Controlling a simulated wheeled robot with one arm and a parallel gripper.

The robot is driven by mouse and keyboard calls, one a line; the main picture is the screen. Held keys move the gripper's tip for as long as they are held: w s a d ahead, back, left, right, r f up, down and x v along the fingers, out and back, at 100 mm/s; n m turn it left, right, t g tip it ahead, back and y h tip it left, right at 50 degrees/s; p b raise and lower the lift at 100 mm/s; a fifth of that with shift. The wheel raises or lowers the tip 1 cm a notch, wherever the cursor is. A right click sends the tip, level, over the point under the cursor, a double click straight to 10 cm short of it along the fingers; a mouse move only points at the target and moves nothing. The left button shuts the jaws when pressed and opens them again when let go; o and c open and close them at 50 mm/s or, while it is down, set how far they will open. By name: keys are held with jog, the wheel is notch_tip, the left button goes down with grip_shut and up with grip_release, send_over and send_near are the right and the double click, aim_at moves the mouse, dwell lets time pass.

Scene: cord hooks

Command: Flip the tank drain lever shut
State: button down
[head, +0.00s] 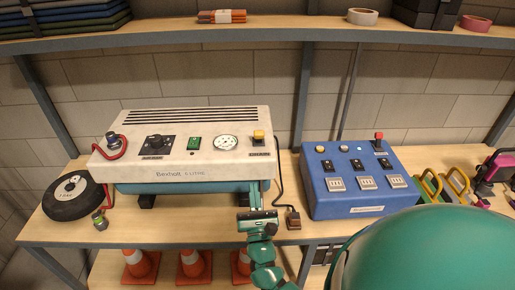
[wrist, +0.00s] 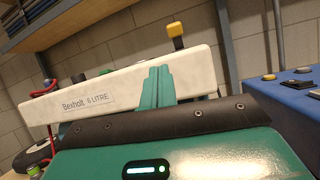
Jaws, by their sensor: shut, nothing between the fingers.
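The cream-and-teal air compressor (head: 180,172), marked Bexholt 6 litre, stands on the wooden bench. My gripper (head: 257,188) is shut and empty in front of the compressor's right end, below the lever. Its closed teal fingers (wrist: 157,86) point toward the cream front, apart from the lever.
A blue control box (head: 360,180) with a red-tipped lever (head: 379,137) stands to the right. A black cord runs between the two to a small plug box (head: 293,218). Orange cones (head: 195,265) stand below. A shelf (head: 280,33) hangs above.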

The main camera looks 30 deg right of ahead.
jog(key=shift+s+d+r+g+h, duration=0.15)
jog(key=shift+s+d+g+h, duration=0.1)
jog(key=shift+d+h, duration=0.2)
jog(key=shift+s+d+r+g+h, duration=0.15)
jog(key=shift+s+d+h, duration=0.05)
jog(key=shift+d+h, duration=0.25)
jog(key=p, duration=0.4)
send_near(258, 137)
jog(key=x, duration=0.4)
jog(key=shift+w+d+r, duration=0.15)
jog(key=shift+d, duration=0.1)
jog(key=shift+x, duration=1.15)
jog(key=shift+w+p, duration=0.15)
jog(key=shift+p, duration=0.45)
